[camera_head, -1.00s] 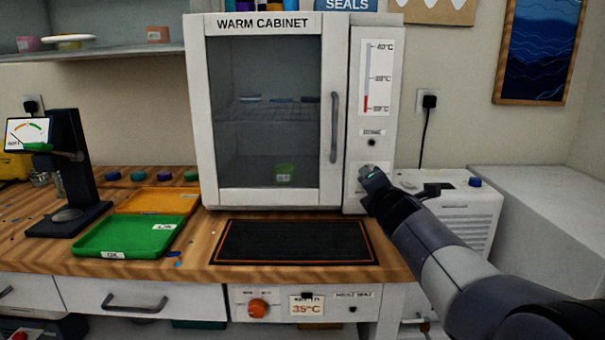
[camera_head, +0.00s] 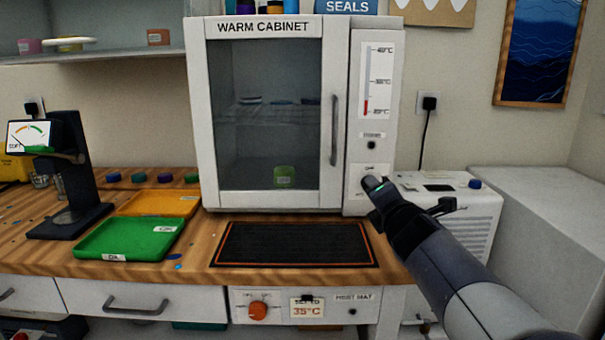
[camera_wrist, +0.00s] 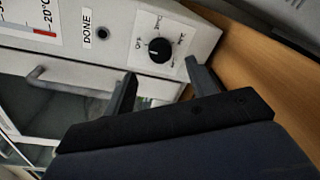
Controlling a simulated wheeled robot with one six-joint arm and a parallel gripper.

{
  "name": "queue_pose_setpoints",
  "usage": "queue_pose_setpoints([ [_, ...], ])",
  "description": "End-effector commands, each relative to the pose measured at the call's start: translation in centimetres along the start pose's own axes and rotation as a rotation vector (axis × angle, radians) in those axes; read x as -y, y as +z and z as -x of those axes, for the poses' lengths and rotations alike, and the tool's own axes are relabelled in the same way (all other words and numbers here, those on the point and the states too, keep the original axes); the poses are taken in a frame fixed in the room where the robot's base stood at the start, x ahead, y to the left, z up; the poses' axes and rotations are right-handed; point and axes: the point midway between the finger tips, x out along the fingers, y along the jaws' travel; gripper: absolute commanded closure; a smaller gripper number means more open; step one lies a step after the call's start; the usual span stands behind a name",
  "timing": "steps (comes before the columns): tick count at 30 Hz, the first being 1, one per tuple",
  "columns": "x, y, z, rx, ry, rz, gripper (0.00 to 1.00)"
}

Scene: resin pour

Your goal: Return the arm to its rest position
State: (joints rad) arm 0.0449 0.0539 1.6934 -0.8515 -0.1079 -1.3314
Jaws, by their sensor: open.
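My arm reaches in from the lower right in the head view. My gripper (camera_head: 376,188) is in front of the lower right panel of the warm cabinet (camera_head: 196,120). In the wrist view my gripper (camera_wrist: 160,85) has its two fingers apart with nothing between them. A black dial (camera_wrist: 159,50) on the white panel lies just beyond the fingertips, apart from them as far as I can tell. In the head view the gripper mostly hides the dial. The cabinet door is shut, and a green pot (camera_head: 284,177) stands inside.
A black mat (camera_head: 295,244) lies on the bench before the cabinet. A green tray (camera_head: 130,240) and an orange tray (camera_head: 160,203) lie left of it. A white box-shaped unit (camera_head: 480,215) stands behind my arm. The air above the mat is clear.

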Motion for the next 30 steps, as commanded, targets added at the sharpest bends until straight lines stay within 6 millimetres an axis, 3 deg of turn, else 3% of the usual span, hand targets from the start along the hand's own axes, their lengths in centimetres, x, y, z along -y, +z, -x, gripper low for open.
queue_pose_setpoints([
  [9,0.0,0.0,4.7,0.000,0.000,0.000,0.46],
  [27,0.1,-0.1,-5.5,-0.001,-0.001,-0.002,0.46],
  [30,-0.1,0.1,-6.3,-0.001,0.001,-0.024,0.46],
])
